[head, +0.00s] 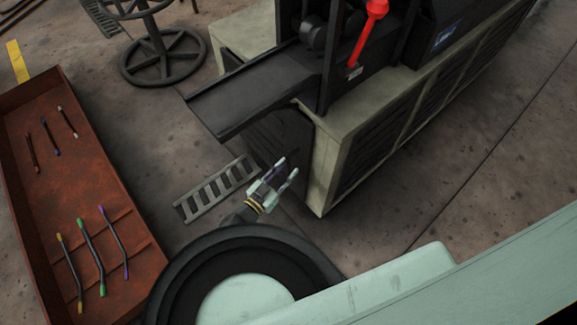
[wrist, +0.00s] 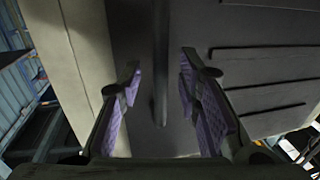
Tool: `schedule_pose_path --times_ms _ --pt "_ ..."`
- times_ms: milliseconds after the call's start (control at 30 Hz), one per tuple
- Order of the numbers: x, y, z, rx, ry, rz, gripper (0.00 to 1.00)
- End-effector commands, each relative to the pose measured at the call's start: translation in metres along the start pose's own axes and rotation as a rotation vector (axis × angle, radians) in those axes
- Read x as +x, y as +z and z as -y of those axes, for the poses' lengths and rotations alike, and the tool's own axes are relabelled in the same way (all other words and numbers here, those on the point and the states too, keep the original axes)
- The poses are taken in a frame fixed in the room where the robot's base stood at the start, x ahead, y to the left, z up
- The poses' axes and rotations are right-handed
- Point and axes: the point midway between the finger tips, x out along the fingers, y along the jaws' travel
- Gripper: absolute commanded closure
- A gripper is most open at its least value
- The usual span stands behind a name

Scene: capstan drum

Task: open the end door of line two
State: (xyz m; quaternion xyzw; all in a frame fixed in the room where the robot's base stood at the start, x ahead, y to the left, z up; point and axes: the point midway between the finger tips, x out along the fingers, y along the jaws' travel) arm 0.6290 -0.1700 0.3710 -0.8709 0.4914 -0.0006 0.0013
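The end door (head: 276,138) is a dark, slatted panel low on the near end of a pale-framed machine, under a dark chute. It looks closed. In the wrist view the door's grey face (wrist: 215,25) fills the middle, with slats on the right. A dark upright bar handle (wrist: 160,60) stands on it. My gripper (head: 287,168) is in front of the door, pointing at it. In the wrist view my gripper (wrist: 160,78) is open, its purple-padded fingers on either side of the bar, with gaps showing. I cannot tell how deep the bar sits. No line number is readable.
The pale frame post (wrist: 75,70) stands left of the door in the wrist view. A slotted floor grate (head: 215,188) lies beside my gripper. A rusty tray (head: 85,180) with several coloured rods is at left. A red lever (head: 367,35) rises above the chute (head: 255,90).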

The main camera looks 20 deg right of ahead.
Motion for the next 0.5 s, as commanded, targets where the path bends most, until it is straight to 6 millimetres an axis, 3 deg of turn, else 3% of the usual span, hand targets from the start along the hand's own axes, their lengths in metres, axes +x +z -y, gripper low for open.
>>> schedule_pose_path --times_ms 200,500 --pt "0.0145 0.0001 -0.0001 -0.001 -0.001 0.0 0.69" --pt "0.0149 0.0002 0.0003 -0.001 -0.001 0.0 0.72"
